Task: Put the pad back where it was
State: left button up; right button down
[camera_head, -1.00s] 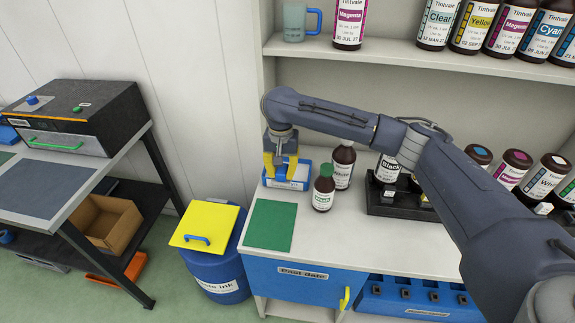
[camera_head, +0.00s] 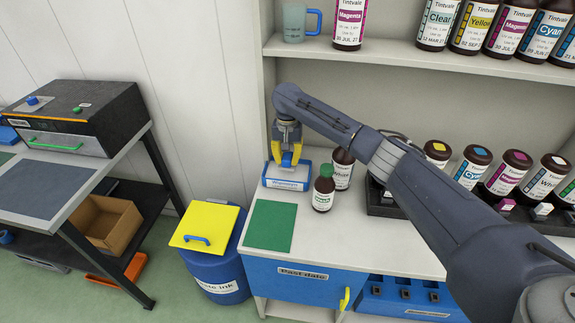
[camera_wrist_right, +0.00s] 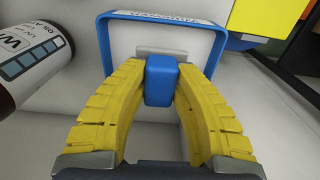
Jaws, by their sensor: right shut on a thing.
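My right gripper (camera_head: 288,158) points down over a small blue-rimmed tray (camera_head: 286,187) with a white front label, at the left end of the counter. In the right wrist view its yellow fingers (camera_wrist_right: 160,85) are shut on a blue block, which looks like the pad's handle (camera_wrist_right: 160,82). A pale piece (camera_wrist_right: 160,50) shows just beyond the handle, perhaps part of the pad; the fingers hide the rest. The tray's blue rim (camera_wrist_right: 103,45) frames the handle in that view. I cannot tell whether the pad touches the tray floor. My left gripper is not in view.
A green-capped bottle (camera_head: 324,188) and a dark bottle (camera_head: 343,167) stand close right of the tray. A flat green mat (camera_head: 269,226) lies in front. The yellow-lidded waste ink bin (camera_head: 206,225) stands on the floor left of the counter.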

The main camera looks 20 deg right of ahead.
aim_at(287, 156)
notch_tip(287, 156, down, 2)
jog(key=shift+f, duration=0.2)
jog(key=shift+w+d+f, duration=0.1)
jog(key=shift+w+f, duration=0.05)
jog(key=shift+f, duration=0.35)
jog(key=shift+f, duration=0.1)
jog(key=c, duration=1.2)
grip_release()
jog(key=shift+o, duration=0.2)
jog(key=shift+r, duration=3.9)
